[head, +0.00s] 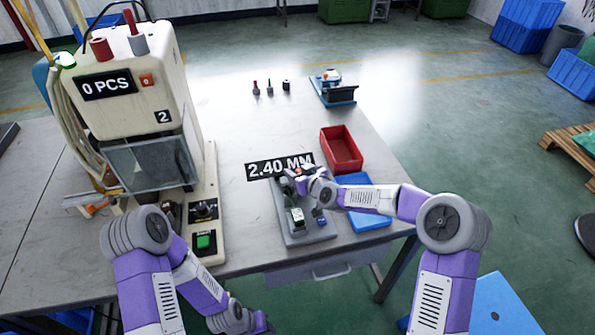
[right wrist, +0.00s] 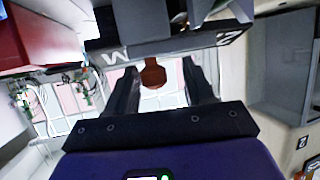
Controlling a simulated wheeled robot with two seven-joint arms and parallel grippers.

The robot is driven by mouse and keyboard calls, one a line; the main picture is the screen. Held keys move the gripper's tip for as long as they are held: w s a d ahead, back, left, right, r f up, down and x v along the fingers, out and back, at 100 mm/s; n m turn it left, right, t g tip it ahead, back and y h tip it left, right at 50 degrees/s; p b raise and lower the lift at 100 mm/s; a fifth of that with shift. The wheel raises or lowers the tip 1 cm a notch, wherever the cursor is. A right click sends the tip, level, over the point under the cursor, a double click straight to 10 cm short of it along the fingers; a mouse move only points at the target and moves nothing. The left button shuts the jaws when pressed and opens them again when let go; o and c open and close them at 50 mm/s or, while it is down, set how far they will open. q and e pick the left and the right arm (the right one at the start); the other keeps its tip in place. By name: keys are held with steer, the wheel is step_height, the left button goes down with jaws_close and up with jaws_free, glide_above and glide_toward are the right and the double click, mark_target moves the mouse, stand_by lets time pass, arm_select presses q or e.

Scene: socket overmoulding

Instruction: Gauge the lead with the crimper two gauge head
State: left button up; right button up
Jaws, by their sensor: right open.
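The crimper (head: 150,75) with a "2" label stands at the left of the table and reads "0 PCS". A grey gauge stand (head: 293,238) lies near the front edge, with a small white unit (head: 298,216) on it. A "2.40 MM" display (head: 279,167) shows just behind it. My right gripper (head: 303,184) is over the back of this stand. In the right wrist view its fingers (right wrist: 160,88) are apart, with an orange-brown piece (right wrist: 153,73) between or beyond them. I cannot make out the lead. My left arm's end (head: 262,322) is low at the front, its fingers unclear.
A red bin (head: 341,150) and a blue tray (head: 372,222) are right of the stand. A blue fixture (head: 335,94) and several small plugs (head: 270,88) stand at the back. The table between them and the display is clear.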

steer(key=p+v, duration=0.1)
steer(key=v, duration=0.6)
steer(key=shift+s, duration=0.15)
stand_by(0.3)
